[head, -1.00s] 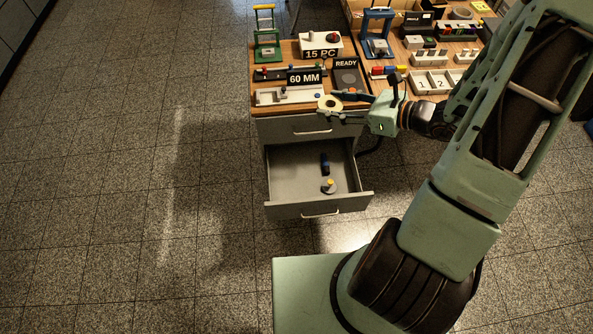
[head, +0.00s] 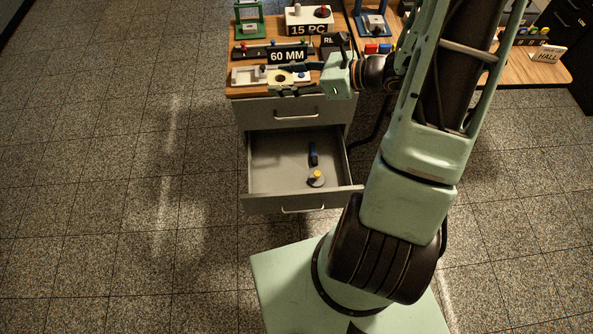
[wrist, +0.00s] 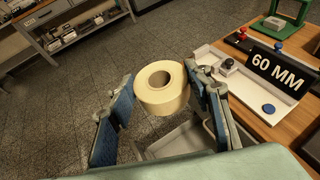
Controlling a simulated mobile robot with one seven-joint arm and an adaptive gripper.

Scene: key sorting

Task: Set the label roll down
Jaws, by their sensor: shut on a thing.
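The label roll (wrist: 166,98) is a cream ring with a dark round core hole. In the wrist view it sits between the blue-padded fingers of my gripper (wrist: 160,86), which is shut on it. In the head view the roll (head: 281,77) and my gripper (head: 280,81) are at the front edge of the wooden desk top (head: 245,91). They are near the pale tray (head: 240,76) by the black "60 MM" sign (head: 288,56). The wrist view shows the roll held up, with floor and part of the open drawer below it.
A blue disc (wrist: 268,108) lies on the tray.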

